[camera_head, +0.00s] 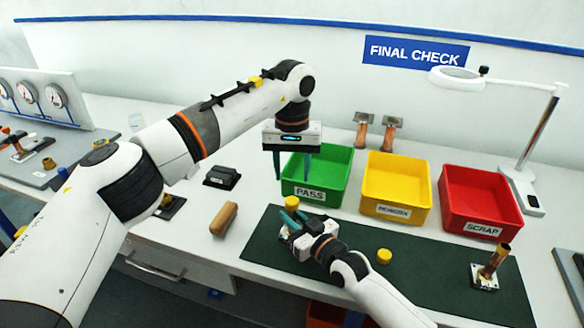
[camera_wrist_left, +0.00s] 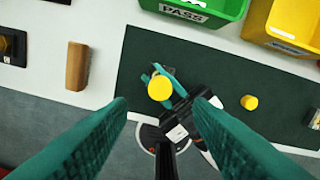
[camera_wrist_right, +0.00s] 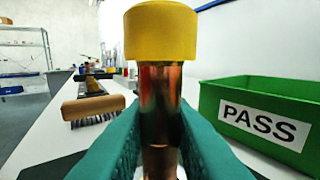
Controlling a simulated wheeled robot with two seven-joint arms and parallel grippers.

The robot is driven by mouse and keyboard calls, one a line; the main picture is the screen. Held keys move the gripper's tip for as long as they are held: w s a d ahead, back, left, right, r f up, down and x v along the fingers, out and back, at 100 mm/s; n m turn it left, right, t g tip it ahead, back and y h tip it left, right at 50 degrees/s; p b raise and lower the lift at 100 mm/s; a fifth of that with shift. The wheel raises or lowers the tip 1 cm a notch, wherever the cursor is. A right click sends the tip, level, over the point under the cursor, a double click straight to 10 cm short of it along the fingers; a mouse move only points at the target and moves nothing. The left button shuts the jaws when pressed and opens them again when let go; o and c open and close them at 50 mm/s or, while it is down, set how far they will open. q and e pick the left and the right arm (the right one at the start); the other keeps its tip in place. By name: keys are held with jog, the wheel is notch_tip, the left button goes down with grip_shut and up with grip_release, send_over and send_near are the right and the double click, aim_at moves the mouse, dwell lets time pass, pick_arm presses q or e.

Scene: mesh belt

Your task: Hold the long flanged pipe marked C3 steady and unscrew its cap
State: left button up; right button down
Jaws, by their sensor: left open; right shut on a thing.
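My right gripper (camera_head: 290,217) is shut on a copper-coloured pipe (camera_wrist_right: 160,105) and holds it upright over the green mat. A yellow cap (camera_wrist_right: 160,32) sits on the pipe's top; it also shows in the head view (camera_head: 292,202) and left wrist view (camera_wrist_left: 160,88). The pipe's lower end and any C3 mark are hidden. My left gripper (camera_head: 291,176) is open and empty, pointing down above the cap. In the left wrist view the cap appears between its fingertips but farther down.
A loose yellow cap (camera_head: 384,256) and an uncapped flanged pipe (camera_head: 491,264) are on the mat (camera_head: 430,285). Green PASS (camera_head: 316,180), yellow (camera_head: 397,190) and red SCRAP (camera_head: 480,203) bins stand behind. A wooden brush (camera_head: 224,218) lies left. Two flanged pipes (camera_head: 362,131) (camera_head: 389,136) stand at the back.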

aim_at(292, 200)
pick_arm(q)
jog(key=m, duration=0.2)
jog(key=shift+f+m, duration=0.15)
jog(key=shift+m, duration=0.15)
jog(key=shift+f, duration=3.85)
